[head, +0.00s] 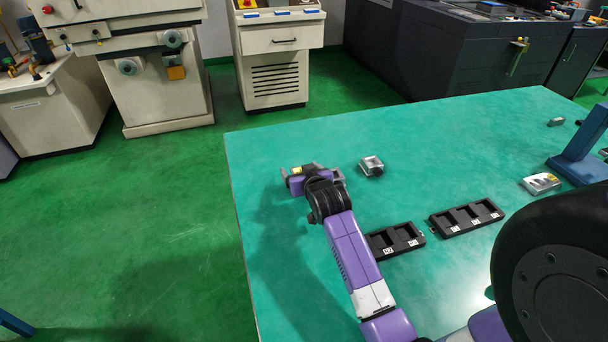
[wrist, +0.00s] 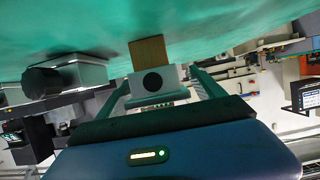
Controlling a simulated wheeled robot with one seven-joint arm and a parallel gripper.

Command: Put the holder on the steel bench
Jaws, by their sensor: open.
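A small light-grey block with a dark round hole, which looks like the holder (wrist: 139,86), shows between my two fingers in the wrist view. A brown plate (wrist: 149,54) adjoins it. My gripper (wrist: 159,78) is open, with one finger on each side of the block; contact is not clear. In the head view my gripper (head: 302,179) is low over the left part of the green-topped table (head: 275,150), and my wrist hides most of what it faces. I cannot tell which surface is the steel bench.
A grey block with a black knob (head: 371,166) stands just right of my gripper. Two black trays (head: 396,241) (head: 466,218) lie nearer on the table. A blue stand (head: 580,155) and small metal parts are at the right. Machines stand beyond the table's edge.

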